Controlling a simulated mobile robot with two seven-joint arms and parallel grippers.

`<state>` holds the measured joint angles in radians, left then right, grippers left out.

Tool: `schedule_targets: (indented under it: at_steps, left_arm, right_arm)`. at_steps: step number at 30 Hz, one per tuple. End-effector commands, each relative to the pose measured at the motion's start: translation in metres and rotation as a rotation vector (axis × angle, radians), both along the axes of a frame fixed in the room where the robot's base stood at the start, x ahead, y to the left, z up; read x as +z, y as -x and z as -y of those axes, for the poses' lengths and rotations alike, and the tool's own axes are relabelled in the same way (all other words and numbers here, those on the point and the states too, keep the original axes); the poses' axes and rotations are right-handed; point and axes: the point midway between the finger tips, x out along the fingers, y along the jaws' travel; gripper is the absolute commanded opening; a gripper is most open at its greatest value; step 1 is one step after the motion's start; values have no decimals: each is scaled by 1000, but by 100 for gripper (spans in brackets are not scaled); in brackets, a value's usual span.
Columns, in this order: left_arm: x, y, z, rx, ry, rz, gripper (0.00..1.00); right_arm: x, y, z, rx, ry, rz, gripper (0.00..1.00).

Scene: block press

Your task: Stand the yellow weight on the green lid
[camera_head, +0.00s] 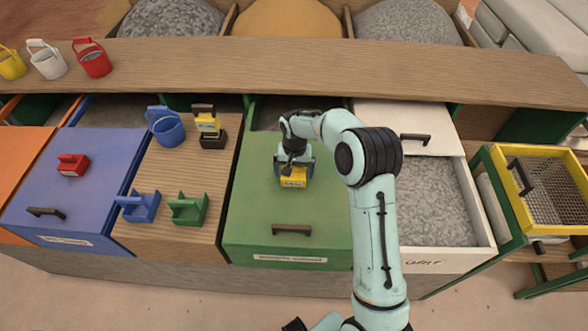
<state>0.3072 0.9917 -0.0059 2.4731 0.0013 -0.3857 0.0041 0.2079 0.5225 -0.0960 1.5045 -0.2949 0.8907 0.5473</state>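The yellow weight (293,183) is a small block with dark lettering on its front, over the middle of the green lid (260,215). My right gripper (295,168) points down at it from above, with a grey finger at each side of the weight. The fingers look closed against it, and the gripper hides its top. I cannot tell whether its underside touches the lid. The green lid lies flat and has a dark handle (291,230) near its front edge.
A blue lid (90,200) with a red weight (73,165) lies at left. The wooden board (180,165) holds a blue bucket (165,127), a yellow-and-black object (208,125), a blue weight (139,207) and a green weight (188,209). An open grit bin (430,200) is at right.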

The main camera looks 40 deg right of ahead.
Motion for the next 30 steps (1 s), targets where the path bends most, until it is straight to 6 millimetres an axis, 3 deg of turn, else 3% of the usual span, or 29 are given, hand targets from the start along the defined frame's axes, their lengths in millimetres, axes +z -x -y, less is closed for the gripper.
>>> schedule_targets:
  at_steps: [8,21,30]
  left_arm:
    - [2,-1,0,0,1,2,49]
    - [10,-7,0,0,0,8,49]
    - [13,-9,0,0,0,10,49]
  right_arm:
    - [9,-1,0,0,1,3,100]
    - [97,0,1,0,1,4,100]
    - [123,1,2,0,1,1,100]
